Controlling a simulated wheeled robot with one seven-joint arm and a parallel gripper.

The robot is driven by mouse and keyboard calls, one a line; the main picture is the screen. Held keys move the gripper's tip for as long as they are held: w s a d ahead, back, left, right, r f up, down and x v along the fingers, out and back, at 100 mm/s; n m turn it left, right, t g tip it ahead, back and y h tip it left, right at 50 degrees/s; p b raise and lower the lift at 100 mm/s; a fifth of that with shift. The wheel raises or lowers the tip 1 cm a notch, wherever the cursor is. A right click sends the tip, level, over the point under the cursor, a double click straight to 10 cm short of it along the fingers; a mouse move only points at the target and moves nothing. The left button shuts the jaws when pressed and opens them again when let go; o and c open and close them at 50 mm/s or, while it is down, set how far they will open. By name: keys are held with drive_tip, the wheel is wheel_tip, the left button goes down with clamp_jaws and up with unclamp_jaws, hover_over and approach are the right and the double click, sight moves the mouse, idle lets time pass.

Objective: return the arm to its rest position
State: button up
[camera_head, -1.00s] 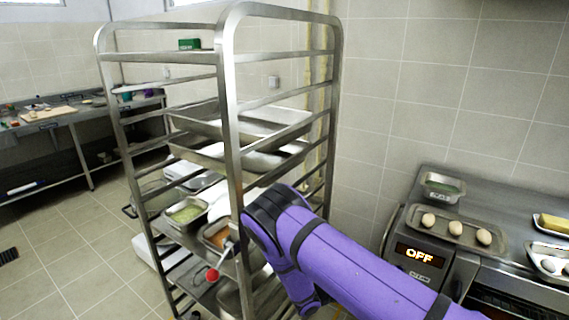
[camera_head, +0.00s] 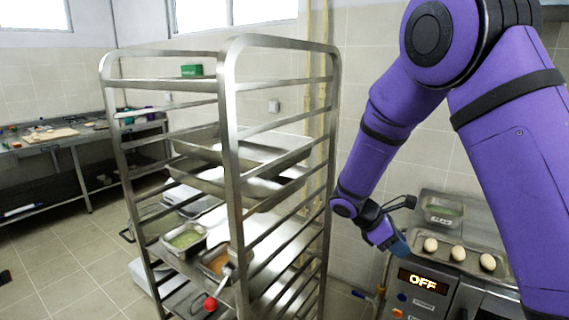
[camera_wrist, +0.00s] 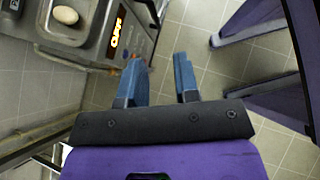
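My purple arm rises at the right of the head view and bends down to my gripper (camera_head: 397,246), which hangs between the rack and the counter, in front of the counter's left end. In the wrist view my gripper (camera_wrist: 160,85) shows two blue fingers apart with nothing between them, only floor tiles behind. The gripper touches nothing that I can see.
A metal tray rack (camera_head: 232,150) stands left of my arm, holding trays and pans of food. At right a counter unit with an OFF display (camera_head: 422,281) carries a tray of eggs (camera_head: 458,253). A workbench (camera_head: 60,138) stands far left. Floor at left is clear.

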drive_tip(key=s+d+r+m+t+y, duration=0.25)
drive_tip(key=s+r+m+y, duration=0.5)
drive_tip(key=s+r, duration=0.75)
drive_tip(key=s+r+m+t+y, duration=0.1)
drive_tip(key=s+r+m+t, duration=0.1)
drive_tip(key=s+r+m, duration=0.2)
drive_tip(key=s+r+m+t+y, duration=0.1)
drive_tip(key=s+r+m, duration=0.3)
drive_tip(key=s, duration=0.4)
drive_tip(key=shift+s+t, duration=0.35)
drive_tip(key=shift+t, duration=0.4)
drive_tip(key=shift+m, duration=0.25)
